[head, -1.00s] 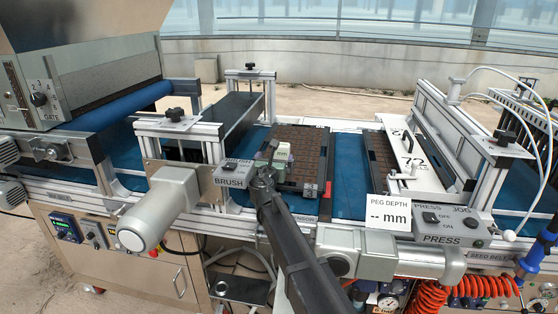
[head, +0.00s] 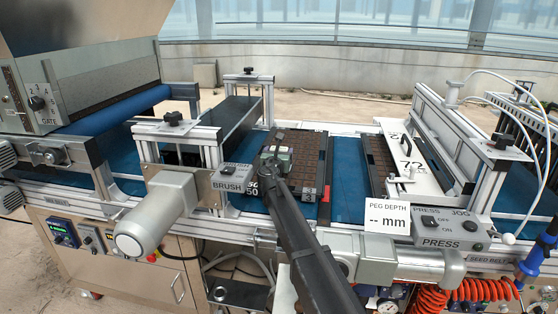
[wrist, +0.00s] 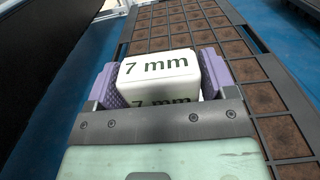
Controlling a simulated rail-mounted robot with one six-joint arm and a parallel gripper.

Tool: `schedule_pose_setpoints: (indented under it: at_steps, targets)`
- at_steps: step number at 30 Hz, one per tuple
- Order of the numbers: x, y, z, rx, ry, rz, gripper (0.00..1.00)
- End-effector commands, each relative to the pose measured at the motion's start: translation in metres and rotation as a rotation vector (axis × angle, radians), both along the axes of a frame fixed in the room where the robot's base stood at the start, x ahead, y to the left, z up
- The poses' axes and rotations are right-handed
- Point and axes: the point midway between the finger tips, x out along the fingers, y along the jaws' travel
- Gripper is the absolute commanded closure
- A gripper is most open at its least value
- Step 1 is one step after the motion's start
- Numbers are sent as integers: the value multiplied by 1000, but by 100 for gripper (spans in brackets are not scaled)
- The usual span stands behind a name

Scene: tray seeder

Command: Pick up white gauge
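The white gauge (wrist: 160,75) is a rounded white block marked "7 mm" in the wrist view. It lies between the two purple, textured finger pads of my gripper (wrist: 159,85). The pads stand apart on either side of the gauge, with their inner faces partly showing, and I see no clear grip on it. The lower part of the gauge is hidden behind the gripper's dark front plate. In the head view my gripper (head: 277,158) is over the left part of the brown cell tray, and the gauge is not clearly distinguishable there.
The brown cell tray (head: 309,165) lies on the blue belt (head: 348,170). The brush frame (head: 215,150) stands to the left. The press frame (head: 455,130) and a white "PEG DEPTH" sign (head: 387,215) are to the right.

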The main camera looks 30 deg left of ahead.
Motion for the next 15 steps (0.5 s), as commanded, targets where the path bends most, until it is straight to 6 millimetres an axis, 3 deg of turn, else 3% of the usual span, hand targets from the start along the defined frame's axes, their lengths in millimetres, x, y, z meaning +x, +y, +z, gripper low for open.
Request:
schedule_pose_setpoints:
  at_steps: [1, 6, 8, 15]
  targets:
    - [0, 0, 0, 0, 0, 0, 31]
    - [0, 0, 0, 0, 0, 0, 57]
    - [0, 0, 0, 0, 0, 0, 63]
    - [0, 0, 2, 0, 0, 0, 63]
